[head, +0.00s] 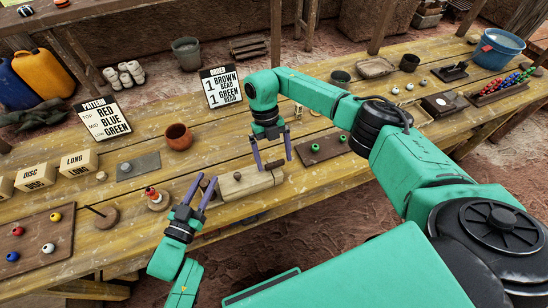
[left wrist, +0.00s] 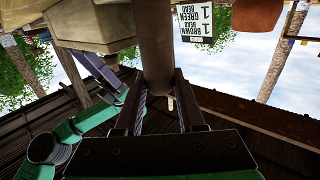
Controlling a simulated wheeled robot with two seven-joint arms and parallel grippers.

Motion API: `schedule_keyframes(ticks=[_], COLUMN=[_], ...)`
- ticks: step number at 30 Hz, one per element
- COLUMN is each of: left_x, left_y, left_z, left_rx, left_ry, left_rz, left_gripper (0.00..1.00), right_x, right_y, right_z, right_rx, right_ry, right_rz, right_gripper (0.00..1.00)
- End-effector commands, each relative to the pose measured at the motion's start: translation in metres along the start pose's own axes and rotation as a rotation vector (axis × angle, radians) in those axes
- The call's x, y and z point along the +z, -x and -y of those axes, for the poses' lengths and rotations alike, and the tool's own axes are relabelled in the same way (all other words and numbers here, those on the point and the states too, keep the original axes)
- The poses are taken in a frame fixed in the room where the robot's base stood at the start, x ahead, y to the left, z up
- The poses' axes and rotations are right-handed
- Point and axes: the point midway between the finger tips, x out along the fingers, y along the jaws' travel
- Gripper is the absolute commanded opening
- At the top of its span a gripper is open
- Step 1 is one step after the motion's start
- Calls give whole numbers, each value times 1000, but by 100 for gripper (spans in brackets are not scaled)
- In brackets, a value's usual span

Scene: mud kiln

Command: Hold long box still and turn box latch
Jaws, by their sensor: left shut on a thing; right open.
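A long pale wooden box (head: 252,187) lies near the front edge of the table in the head view, and part of it shows at the upper left of the left wrist view (left wrist: 95,22). My left gripper (head: 199,190) is at its left end, shut on a round brown handle (left wrist: 155,45) that stands between the fingers in the left wrist view. My right gripper (head: 272,152) is open, with its fingers pointing down over the right part of the box. A small dark piece (head: 237,176) shows on the box top; I cannot tell whether it is the latch.
A clay pot (head: 179,137) and order sign (head: 220,87) stand behind. A dark bead tray (head: 321,149) is right of the box. A red-topped peg (head: 152,194) and a bead board (head: 38,238) are to the left.

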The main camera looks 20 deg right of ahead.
Motion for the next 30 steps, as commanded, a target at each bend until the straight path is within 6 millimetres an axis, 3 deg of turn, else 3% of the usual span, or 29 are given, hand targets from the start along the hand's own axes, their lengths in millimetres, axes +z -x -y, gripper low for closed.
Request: schedule_keyframes(ticks=[9, 13, 30], left_x=[1, 1, 1], left_y=[0, 0, 0], left_z=[0, 0, 0], left_rx=[0, 0, 0], left_ry=[1, 1, 1], left_rz=[2, 2, 2], left_gripper=[0, 0, 0], right_x=[1, 1, -5], right_y=[79, 105, 128], right_z=[0, 0, 0], right_rx=[1, 1, 2], right_ry=[0, 0, 1], right_rz=[6, 4, 3], right_gripper=[100, 100, 100])
